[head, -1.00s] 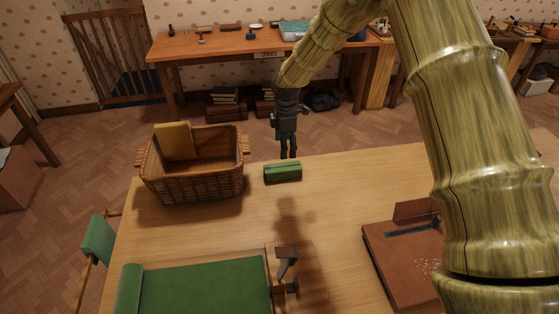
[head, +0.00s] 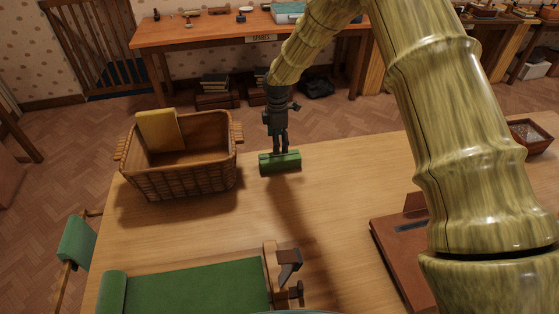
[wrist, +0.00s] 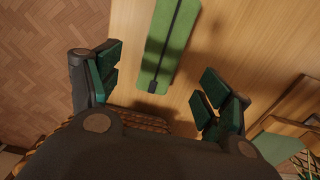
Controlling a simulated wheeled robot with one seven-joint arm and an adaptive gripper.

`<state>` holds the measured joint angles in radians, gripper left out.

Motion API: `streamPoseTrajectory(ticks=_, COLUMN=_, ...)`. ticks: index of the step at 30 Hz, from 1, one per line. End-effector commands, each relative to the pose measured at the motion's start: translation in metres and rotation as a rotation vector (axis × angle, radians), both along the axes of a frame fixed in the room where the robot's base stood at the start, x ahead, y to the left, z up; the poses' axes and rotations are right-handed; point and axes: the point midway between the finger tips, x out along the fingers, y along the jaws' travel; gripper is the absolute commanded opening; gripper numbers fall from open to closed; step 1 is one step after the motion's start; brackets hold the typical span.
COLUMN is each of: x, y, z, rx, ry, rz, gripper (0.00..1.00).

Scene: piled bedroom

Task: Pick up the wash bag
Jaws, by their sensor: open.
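The wash bag is a small green, box-shaped bag (head: 280,164) lying on the wooden table near its far edge, right of the wicker basket. In the wrist view the green bag (wrist: 170,42) shows a dark zip strip along its top and lies beyond and between the finger pads. My gripper (head: 280,150) points down over the bag, with its fingertips near the bag's upper back edge in the head view. In the wrist view my gripper (wrist: 160,82) is open with nothing between its pads. I cannot tell whether the fingertips touch the bag.
A wicker basket (head: 180,182) with a yellow item (head: 158,131) in it stands close on the left. A green mat (head: 190,288) and a wooden clamp-like piece (head: 284,270) lie at the front. A brown case (head: 392,250) is at right. The table's middle (head: 330,195) is clear.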

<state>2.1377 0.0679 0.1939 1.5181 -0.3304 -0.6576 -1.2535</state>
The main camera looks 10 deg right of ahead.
Motion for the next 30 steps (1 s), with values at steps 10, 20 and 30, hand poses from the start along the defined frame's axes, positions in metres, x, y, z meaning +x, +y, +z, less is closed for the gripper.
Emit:
streamPoseTrajectory(ticks=10, x=0.0, y=0.0, z=-0.028, rx=0.0, ry=0.0, rz=0.001, gripper=0.79)
streamPoseTrajectory(ticks=20, x=-0.003, y=-0.006, z=-0.051, rx=-0.001, ry=0.002, rz=0.001, gripper=0.79)
streamPoseTrajectory(ticks=30, x=-0.003, y=-0.007, z=-0.079, rx=0.0, ry=0.001, rz=0.001, gripper=0.79)
